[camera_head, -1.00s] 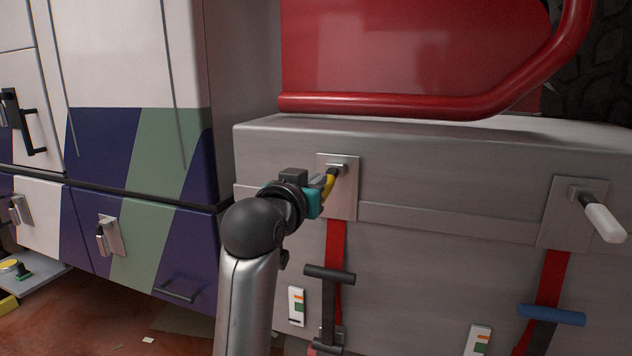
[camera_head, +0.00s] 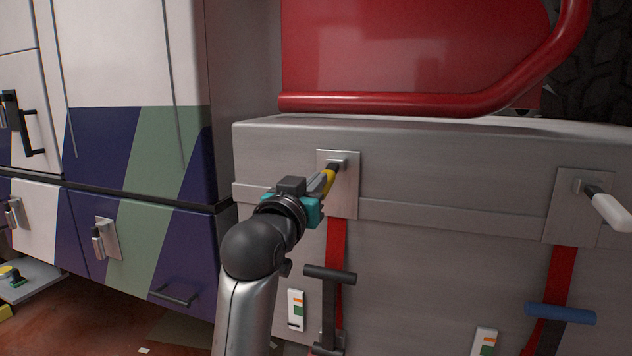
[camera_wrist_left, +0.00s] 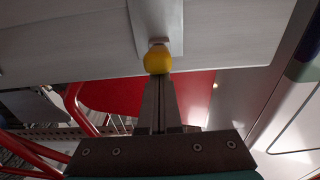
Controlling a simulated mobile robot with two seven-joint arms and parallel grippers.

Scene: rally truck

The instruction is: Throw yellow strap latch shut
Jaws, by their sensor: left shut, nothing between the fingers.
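The yellow latch handle (camera_head: 329,180) sticks out from a metal plate (camera_head: 347,190) on the front of the grey box, with a red strap (camera_head: 336,243) hanging below it. My left gripper (camera_head: 321,184) is shut and empty, its fingers just beside the handle on its left. In the left wrist view the rounded yellow end of the handle (camera_wrist_left: 158,60) lies right at the tips of the shut fingers (camera_wrist_left: 158,84). I cannot tell whether they touch. The fingers hide part of the handle in the head view. My right gripper is out of view.
A second latch with a white handle (camera_head: 609,212) stands on the right of the box (camera_head: 450,170). Black (camera_head: 330,273) and blue (camera_head: 560,313) strap bars hang lower. A red tube (camera_head: 400,104) runs above the box. Cabinets with latches (camera_head: 105,240) stand to the left.

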